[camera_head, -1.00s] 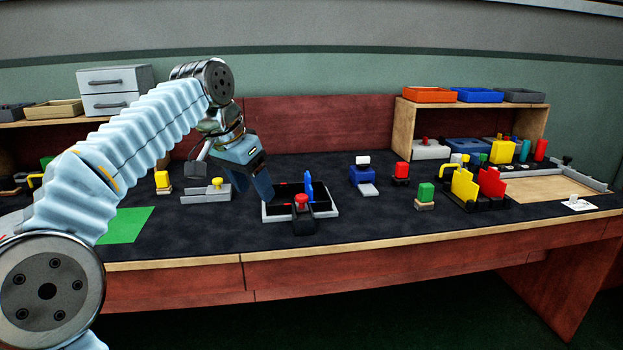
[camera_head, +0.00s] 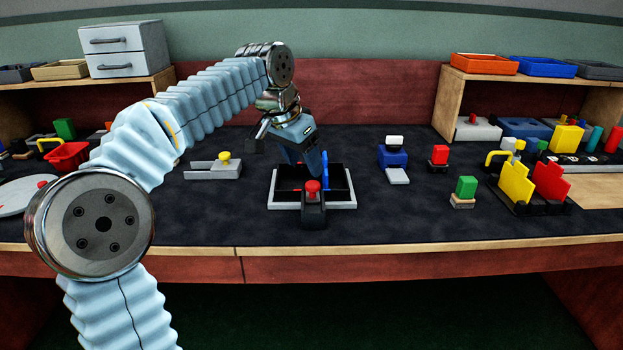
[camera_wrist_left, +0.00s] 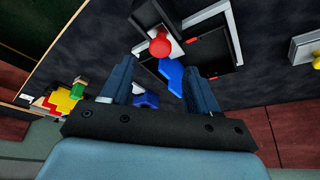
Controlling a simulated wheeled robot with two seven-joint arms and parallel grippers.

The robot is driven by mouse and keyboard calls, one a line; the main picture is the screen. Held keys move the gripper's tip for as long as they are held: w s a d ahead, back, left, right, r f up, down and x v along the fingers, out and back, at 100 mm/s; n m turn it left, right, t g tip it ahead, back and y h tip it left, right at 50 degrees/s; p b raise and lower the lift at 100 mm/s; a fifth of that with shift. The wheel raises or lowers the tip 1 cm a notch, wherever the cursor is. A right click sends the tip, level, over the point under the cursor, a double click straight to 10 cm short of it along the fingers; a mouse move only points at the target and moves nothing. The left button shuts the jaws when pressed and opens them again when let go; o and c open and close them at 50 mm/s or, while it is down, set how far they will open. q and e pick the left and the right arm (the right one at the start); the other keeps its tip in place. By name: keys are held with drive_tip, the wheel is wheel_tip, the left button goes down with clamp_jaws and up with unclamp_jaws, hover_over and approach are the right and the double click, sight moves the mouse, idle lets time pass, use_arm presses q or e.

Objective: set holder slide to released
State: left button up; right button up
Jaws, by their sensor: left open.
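A black holder (camera_head: 314,213) with a red knob (camera_head: 312,188) stands at the front edge of a grey-rimmed, dark tray (camera_head: 345,204). I take it for the holder slide, though no label shows. An upright blue piece (camera_head: 323,170) is beside the knob. The red knob (camera_wrist_left: 159,46) and blue piece (camera_wrist_left: 172,76) also show in the left wrist view. My left gripper (camera_head: 314,168) is open above the tray, behind the knob in the head view. In the wrist view its fingers (camera_wrist_left: 158,85) are apart with no object clearly held. My right gripper is out of view.
A grey fixture with a yellow knob (camera_head: 223,160) lies left of the tray. A blue block with a white top (camera_head: 393,155) and a red-topped block (camera_head: 439,157) stand right. Yellow and red plates (camera_head: 516,181) stand farther right.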

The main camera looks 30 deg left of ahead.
sight(313, 184)
use_arm(q)
drive_tip(key=x, duration=0.6)
clamp_jaws()
